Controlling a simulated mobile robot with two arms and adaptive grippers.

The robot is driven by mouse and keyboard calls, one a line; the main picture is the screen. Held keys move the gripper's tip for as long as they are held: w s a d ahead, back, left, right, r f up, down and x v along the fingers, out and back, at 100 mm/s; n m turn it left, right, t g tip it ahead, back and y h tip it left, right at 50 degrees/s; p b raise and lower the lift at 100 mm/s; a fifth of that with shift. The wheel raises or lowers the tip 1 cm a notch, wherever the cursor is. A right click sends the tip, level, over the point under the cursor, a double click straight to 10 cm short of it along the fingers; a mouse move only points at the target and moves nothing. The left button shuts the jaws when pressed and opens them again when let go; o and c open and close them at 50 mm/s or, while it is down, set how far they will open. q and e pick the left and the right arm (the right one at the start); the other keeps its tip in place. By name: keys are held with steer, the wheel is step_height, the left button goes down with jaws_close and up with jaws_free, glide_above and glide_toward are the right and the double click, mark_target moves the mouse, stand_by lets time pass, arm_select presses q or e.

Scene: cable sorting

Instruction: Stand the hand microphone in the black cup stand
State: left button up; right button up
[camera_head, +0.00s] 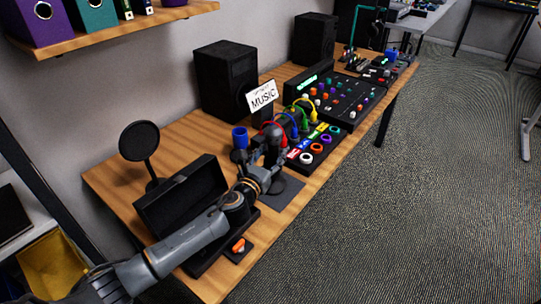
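My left gripper (272,152) is over the middle of the wooden table, at the end of the arm from the lower left. A dark rounded head, which looks like the top of the hand microphone (273,131), shows upright just above the fingers. The fingers and the microphone's body overlap, so I cannot tell whether they grip it. A dark round base, probably the black cup stand (291,183), shows partly below the gripper on a dark mat (287,198). Whether the microphone is inside the cup is hidden. My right gripper is not in view.
An open black case (178,194) lies under my forearm, beside a round black screen on a stand (139,141). A blue cup (240,138), a MUSIC sign (262,96), colored cables, a tray of colored rings (318,147), a mixer and two speakers stand beyond.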

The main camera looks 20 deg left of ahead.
arm_select(q)
steer(key=shift+f, duration=0.1)
steer(key=shift+s+a, duration=0.1)
steer(key=shift+s, duration=0.45)
steer(key=s, duration=1.1)
steer(key=shift+a+r, duration=0.35)
steer(key=shift+a, duration=0.05)
steer(key=shift+f, duration=0.15)
